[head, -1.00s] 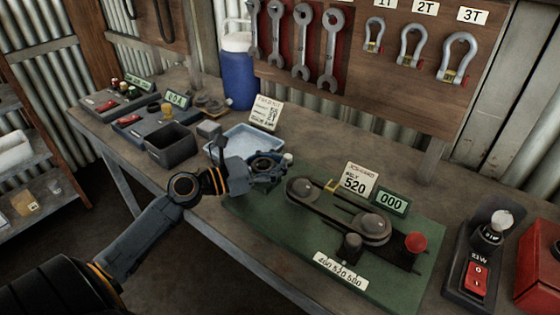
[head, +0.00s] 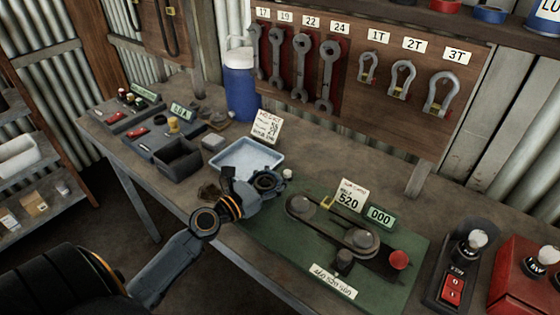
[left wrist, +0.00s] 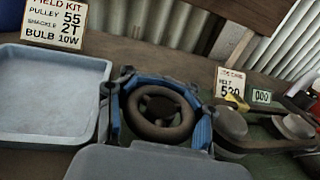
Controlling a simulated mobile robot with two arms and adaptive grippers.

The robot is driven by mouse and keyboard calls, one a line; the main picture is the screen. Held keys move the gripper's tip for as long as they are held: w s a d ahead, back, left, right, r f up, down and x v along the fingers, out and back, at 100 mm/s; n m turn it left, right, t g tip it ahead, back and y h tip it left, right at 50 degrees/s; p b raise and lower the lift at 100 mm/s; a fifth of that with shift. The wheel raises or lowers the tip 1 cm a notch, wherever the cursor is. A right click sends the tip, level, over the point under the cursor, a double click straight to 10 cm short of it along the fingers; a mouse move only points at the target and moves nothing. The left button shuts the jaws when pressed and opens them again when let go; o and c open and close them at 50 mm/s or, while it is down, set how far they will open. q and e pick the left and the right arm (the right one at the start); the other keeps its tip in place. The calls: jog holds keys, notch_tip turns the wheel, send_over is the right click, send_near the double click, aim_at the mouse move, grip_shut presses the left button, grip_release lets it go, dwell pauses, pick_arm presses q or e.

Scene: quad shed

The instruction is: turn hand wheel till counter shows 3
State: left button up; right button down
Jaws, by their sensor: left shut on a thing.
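The hand wheel (left wrist: 160,112) is a dark ring with a hub in the left wrist view, sitting between the fingers of my left gripper (left wrist: 158,108). In the head view my left gripper (head: 266,183) is at the left end of the green base plate (head: 395,285), shut on the hand wheel and covering most of it. The counter (head: 380,218) is a small green display reading 000. It also shows in the left wrist view (left wrist: 262,97). My right gripper is not in view.
A belt drive (head: 330,222) with a red knob (head: 399,260) lies right of the wheel. A pale blue tray (head: 276,160) stands close behind my gripper. A card reading 520 (head: 350,195) stands beside the counter. Switch boxes are at the right.

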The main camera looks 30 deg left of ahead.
pick_arm(q)
jog(key=n+y+p, duration=0.1)
jog(key=y+p, duration=0.1)
jog(key=shift+a+n+y, duration=0.3)
jog(key=shift+n+y, duration=0.1)
jog(key=shift+a+f+n+y+p, duration=0.1)
jog(key=shift+a+n+y+p, duration=0.1)
jog(key=shift+n+y+p, duration=0.55)
jog(key=shift+a+f+n+y+p, duration=0.15)
jog(key=shift+n+y+p, duration=0.3)
jog(key=shift+y, duration=0.5)
jog(key=shift+s+a+n+y+p, duration=0.2)
jog(key=shift+n+y+p, duration=0.3)
jog(key=shift+y, duration=0.6)
jog(key=shift+a+f+n+g+y, duration=0.1)
jog(key=shift+a+n+g+y, duration=0.15)
jog(key=shift+n+g+y, duration=0.45)
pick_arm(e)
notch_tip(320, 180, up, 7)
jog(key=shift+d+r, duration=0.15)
pick_arm(q)
jog(key=shift+a+n+y, duration=0.1)
jog(key=shift+n+y, duration=0.3)
jog(key=shift+y, duration=0.3)
